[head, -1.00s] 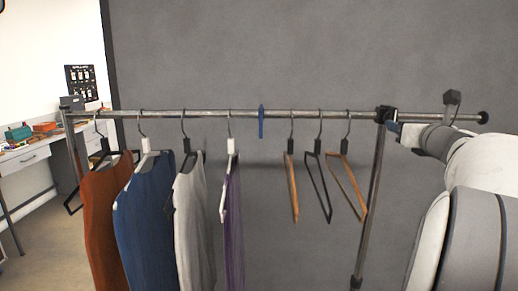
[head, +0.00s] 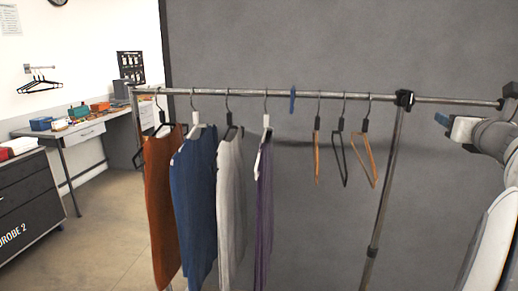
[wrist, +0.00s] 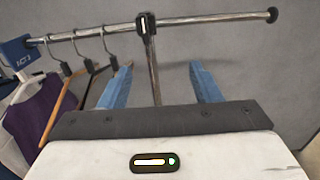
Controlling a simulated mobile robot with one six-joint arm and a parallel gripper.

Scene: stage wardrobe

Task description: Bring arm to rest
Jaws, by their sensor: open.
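My gripper (wrist: 161,66) is open and empty in the wrist view. Its two blue fingers stand apart, with the rack's upright post showing between and beyond them. In the head view my arm is at the right edge, and the gripper's blue finger (head: 442,119) points left, just right of the rack post. The clothes rack (head: 450,99) stands ahead, and its rail also shows in the wrist view (wrist: 205,19). I cannot tell the exact gap between fingers and rack.
A rust garment (head: 161,205), a blue one (head: 194,205), a grey one (head: 231,195) and a purple one (head: 264,210) hang on the rack. Bare hangers (head: 365,155) hang right of a blue divider (head: 292,99). A dark cabinet (head: 30,205) and desk (head: 95,130) stand left; floor between is clear.

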